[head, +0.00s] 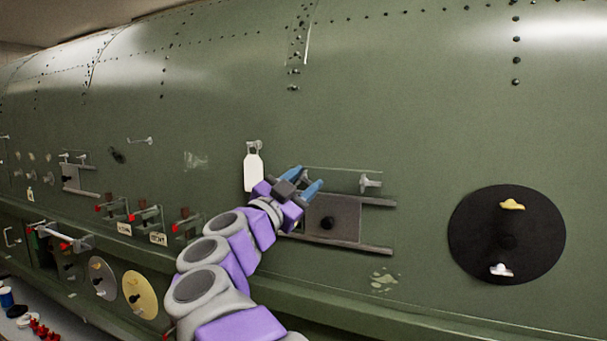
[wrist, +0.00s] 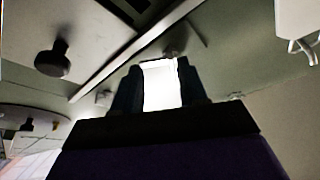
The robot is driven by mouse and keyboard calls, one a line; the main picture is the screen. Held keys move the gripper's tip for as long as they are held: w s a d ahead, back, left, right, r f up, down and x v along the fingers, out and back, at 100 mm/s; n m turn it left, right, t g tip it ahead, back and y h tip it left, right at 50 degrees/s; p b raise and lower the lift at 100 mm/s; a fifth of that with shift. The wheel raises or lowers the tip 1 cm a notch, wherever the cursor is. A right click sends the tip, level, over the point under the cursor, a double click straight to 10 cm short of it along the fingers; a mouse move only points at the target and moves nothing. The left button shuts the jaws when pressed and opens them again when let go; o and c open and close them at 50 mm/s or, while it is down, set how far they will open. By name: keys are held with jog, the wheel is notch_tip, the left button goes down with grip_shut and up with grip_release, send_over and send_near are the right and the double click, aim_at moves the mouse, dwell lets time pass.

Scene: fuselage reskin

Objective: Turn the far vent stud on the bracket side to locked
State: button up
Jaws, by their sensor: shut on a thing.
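My gripper (head: 310,183), with blue fingers, is at the upper left of a grey vent panel (head: 352,237) on the green fuselage. In the wrist view its dark fingertips (wrist: 158,75) close around a bright, pale piece, which I take to be a vent stud (wrist: 160,88). The gripper hides that stud in the head view, and its turn position cannot be read. Another pale stud (head: 370,183) stands free at the panel's upper right, apart from my gripper. A dark round knob (head: 327,223) is in the panel's middle; it also shows in the wrist view (wrist: 52,60).
A white tag (head: 253,170) hangs left of my gripper. Two grey rails (head: 370,201) run along the panel. A black disc (head: 507,236) with a yellow and a white stud is at right. Red-tipped brackets (head: 147,217) and a yellow disc (head: 140,295) are at left.

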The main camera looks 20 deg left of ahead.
jog(key=shift+a+m, duration=0.15)
jog(key=shift+m, duration=0.55)
jog(key=shift+f+h+p, duration=0.1)
jog(key=shift+h+p, duration=0.2)
jog(key=o, duration=1)
jog(key=shift+s, duration=0.15)
jog(key=shift+o, duration=0.3)
jog(key=shift+a, duration=0.1)
jog(key=shift+g, duration=0.3)
jog(key=shift+s+f, duration=0.3)
jog(key=b+v, duration=0.1)
jog(key=v, duration=1.5)
jog(key=shift+s+a, duration=0.2)
jog(key=shift+s, duration=0.05)
